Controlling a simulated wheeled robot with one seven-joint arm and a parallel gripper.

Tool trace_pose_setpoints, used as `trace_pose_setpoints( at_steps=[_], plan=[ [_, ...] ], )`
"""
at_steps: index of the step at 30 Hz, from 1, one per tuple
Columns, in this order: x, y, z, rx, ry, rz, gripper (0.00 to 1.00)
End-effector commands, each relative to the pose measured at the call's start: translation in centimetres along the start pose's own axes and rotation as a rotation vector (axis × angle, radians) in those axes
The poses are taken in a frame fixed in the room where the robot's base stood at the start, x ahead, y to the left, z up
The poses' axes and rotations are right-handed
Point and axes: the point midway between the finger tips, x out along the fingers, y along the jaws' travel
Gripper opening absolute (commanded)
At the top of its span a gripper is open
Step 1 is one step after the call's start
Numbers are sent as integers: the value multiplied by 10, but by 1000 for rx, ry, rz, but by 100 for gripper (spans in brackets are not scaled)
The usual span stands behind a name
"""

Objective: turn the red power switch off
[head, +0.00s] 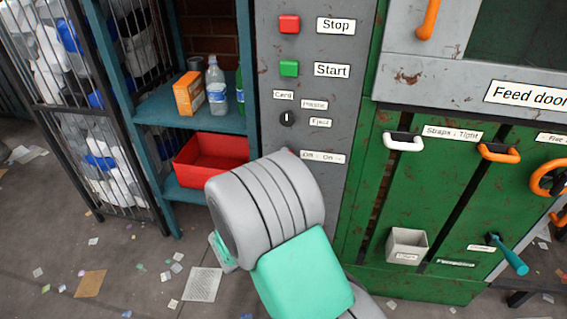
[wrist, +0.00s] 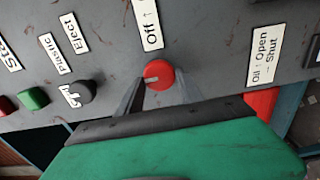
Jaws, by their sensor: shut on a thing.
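The red power switch (wrist: 158,75) is a round red knob on the grey panel, in the upper middle of the wrist view. A short white mark on its face points toward the picture's left. A partly cut-off label (wrist: 149,22) reading "Off" with an arrow is just above it. My gripper (wrist: 158,88) has one dark finger on each side of the knob and is shut on it. In the head view my arm hides the switch and the fingertips; the "Off - On" label (head: 323,157) shows just above my arm.
The panel also carries a red Stop button (head: 289,24), a green Start button (head: 289,68) and a black selector (head: 287,119). Left of it, a teal shelf (head: 160,112) holds a red bin (head: 190,160). A green machine front with handles (head: 403,141) is at right.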

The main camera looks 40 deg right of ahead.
Motion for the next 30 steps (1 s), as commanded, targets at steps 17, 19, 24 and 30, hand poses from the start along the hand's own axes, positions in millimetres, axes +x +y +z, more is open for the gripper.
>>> trace_pose_setpoints(
  at_steps=[17, 19, 24, 30],
  plan=[
    [0, 0, 0, 0, 0, -1, 64],
    [0, 0, 0, 0, 0, 0, 64],
    [-8, -1, -1, 0, 2, -2, 64],
    [-49, -2, -3, -3, 8, -2, 64]
  ],
)
